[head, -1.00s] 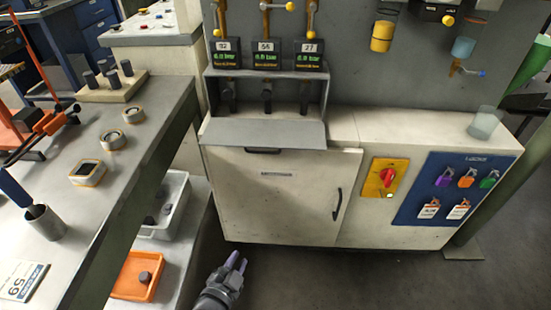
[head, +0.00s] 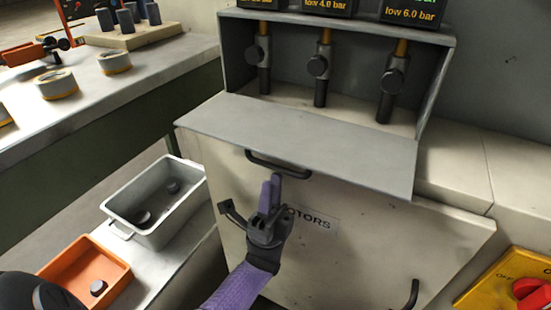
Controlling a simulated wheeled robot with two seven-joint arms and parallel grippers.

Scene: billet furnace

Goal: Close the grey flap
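The grey flap (head: 305,137) is folded down in front of the open grey box (head: 237,60) on the cabinet top. It slopes out over the cabinet front, with a dark bar handle (head: 279,165) at its front edge. My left gripper (head: 271,178) is just below the handle, in front of the cabinet door. Its purple fingers point up toward the handle. They overlap in this view, so their gap is unclear, and I cannot tell whether they touch the handle. My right gripper is not in view.
Several valves with dark knobs (head: 318,66) stand inside the box under the pressure displays (head: 415,12). The cabinet door (head: 370,235) has a dark handle. At left are a grey bin (head: 118,213), an orange tray (head: 112,264) and a workbench (head: 190,50) with rings.

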